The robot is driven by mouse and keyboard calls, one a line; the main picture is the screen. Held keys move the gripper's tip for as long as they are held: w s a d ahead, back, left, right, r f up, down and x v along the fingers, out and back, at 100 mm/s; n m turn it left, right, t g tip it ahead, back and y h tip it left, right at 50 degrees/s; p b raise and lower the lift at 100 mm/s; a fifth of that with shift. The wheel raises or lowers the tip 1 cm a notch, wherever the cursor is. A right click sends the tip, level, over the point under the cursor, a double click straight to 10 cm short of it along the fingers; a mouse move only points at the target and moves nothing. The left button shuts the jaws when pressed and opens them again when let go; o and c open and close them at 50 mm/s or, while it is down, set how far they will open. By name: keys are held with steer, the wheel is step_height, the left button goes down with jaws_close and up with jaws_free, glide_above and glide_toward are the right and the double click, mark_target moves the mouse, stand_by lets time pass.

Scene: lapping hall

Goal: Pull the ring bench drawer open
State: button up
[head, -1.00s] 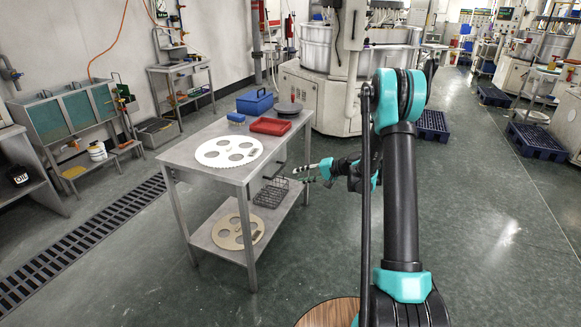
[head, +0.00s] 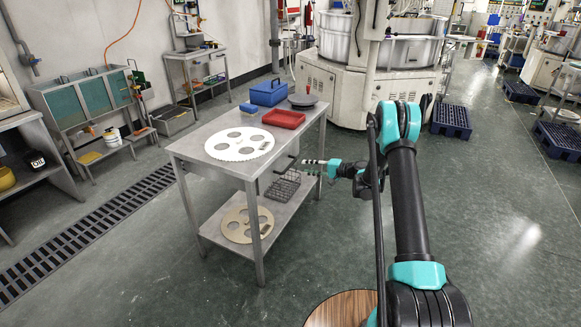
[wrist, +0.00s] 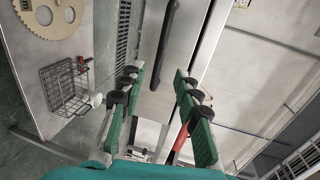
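The ring bench (head: 191,151) is a grey metal table with a lower shelf. Its drawer front (wrist: 150,105) is a plain grey panel under the top, with a dark bar handle (wrist: 168,40) in the wrist view. The handle also shows as a thin dark bar in the head view (head: 287,163). The drawer looks shut, though little of its edge shows. My gripper (wrist: 160,78) is open, its green and black fingers spread. The handle lies ahead of the gap between them, seemingly not gripped. In the head view my gripper (head: 310,162) is beside the bench's right side.
A white ring plate (head: 226,152), red tray (head: 283,119) and blue box (head: 268,94) stand on the bench. A wire basket (head: 281,187) and tan ring (head: 246,232) lie on the lower shelf.

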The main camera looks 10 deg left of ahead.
mark_target(291, 165)
steer(key=x, duration=1)
steer(key=shift+s, duration=0.1)
jaws_close()
